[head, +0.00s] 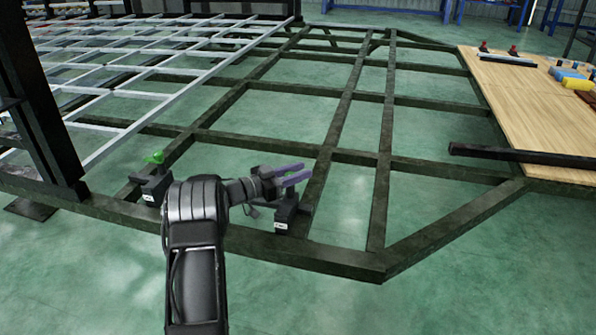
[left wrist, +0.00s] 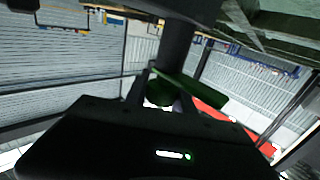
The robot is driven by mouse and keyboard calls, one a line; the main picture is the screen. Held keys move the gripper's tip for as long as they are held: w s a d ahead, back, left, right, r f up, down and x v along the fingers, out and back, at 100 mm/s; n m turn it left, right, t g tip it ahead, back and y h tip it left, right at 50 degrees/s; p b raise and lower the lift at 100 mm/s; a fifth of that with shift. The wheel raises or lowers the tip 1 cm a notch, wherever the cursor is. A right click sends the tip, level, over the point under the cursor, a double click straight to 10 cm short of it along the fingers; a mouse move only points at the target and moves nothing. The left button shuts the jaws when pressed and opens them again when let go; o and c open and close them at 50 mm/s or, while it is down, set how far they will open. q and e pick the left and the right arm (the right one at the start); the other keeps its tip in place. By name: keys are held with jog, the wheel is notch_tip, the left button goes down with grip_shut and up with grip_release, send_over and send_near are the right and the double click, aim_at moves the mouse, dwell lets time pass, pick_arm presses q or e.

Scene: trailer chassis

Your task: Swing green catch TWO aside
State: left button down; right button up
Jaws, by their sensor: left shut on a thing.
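My left gripper (head: 297,173), with purple fingers, is at the right black block (head: 285,215) on the front rail of the dark chassis frame (head: 330,257). The left wrist view shows a green catch (left wrist: 200,88) at the fingers, and the gripper is shut on it. In the head view the fingers hide this catch. Another green catch (head: 155,158) stands on the left black block (head: 153,187), apart from the gripper. The block labels are too small to read. My right gripper is not in view.
A wooden table (head: 520,110) at the right holds red, blue and yellow items. A black bar (head: 525,157) juts from its near end over the frame. Pale grating (head: 110,75) and a dark post (head: 38,110) are at the left. Green floor shows between the rails.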

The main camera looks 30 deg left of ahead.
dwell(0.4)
pick_arm(q)
jog(key=c, duration=1.1)
grip_release()
jog(key=shift+p+v, duration=1)
jog(key=shift+v, duration=2.85)
